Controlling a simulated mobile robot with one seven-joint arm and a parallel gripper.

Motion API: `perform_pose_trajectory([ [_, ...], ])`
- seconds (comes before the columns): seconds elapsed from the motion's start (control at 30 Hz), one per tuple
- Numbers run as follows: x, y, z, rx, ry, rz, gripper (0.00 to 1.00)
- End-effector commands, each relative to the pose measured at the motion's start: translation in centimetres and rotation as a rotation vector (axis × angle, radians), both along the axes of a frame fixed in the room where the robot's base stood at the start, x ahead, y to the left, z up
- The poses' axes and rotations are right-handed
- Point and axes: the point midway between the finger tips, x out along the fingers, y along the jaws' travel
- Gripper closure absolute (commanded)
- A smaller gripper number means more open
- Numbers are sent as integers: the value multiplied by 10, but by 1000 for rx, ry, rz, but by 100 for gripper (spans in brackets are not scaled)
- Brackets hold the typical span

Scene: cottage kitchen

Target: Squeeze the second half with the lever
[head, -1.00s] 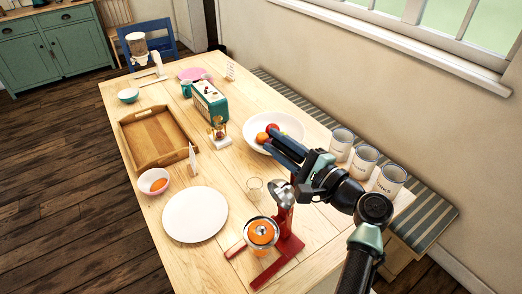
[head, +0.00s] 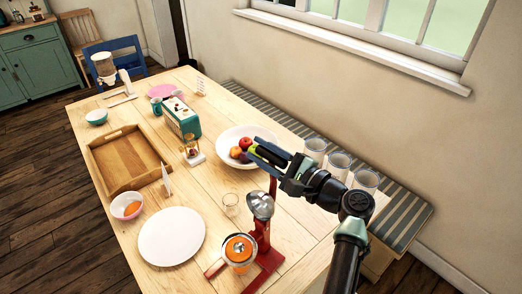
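The red juicer (head: 265,257) stands on the near end of the table. An orange half (head: 239,247) sits cut side hidden in its cup. The metal press cone (head: 261,204) is raised above and behind the cup, apart from the orange. The red lever (head: 273,187) rises beside the cone toward my gripper, and its upper end is hidden. My gripper (head: 264,156) is above the juicer, in front of the fruit bowl. A dark and yellow-green strip shows between its blue fingers. I cannot tell whether it is the lever's end or whether the fingers hold it.
A small glass (head: 230,201) stands behind the juicer. A white plate (head: 172,236) and a bowl with an orange piece (head: 127,206) lie left. The fruit bowl (head: 228,140) is behind my gripper.

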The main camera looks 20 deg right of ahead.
Motion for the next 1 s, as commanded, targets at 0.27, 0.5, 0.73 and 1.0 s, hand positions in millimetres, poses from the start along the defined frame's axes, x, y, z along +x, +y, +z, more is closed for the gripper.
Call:
perform_pose_trajectory([
  [0.27, 0, -1, -1, 0, 1, -3, 43],
  [0.5, -11, -7, -2, 1, 1, -5, 43],
  [0.73, -53, -27, -4, 0, 1, -7, 43],
  [1.0, -101, -50, -3, -1, 1, -7, 43],
])
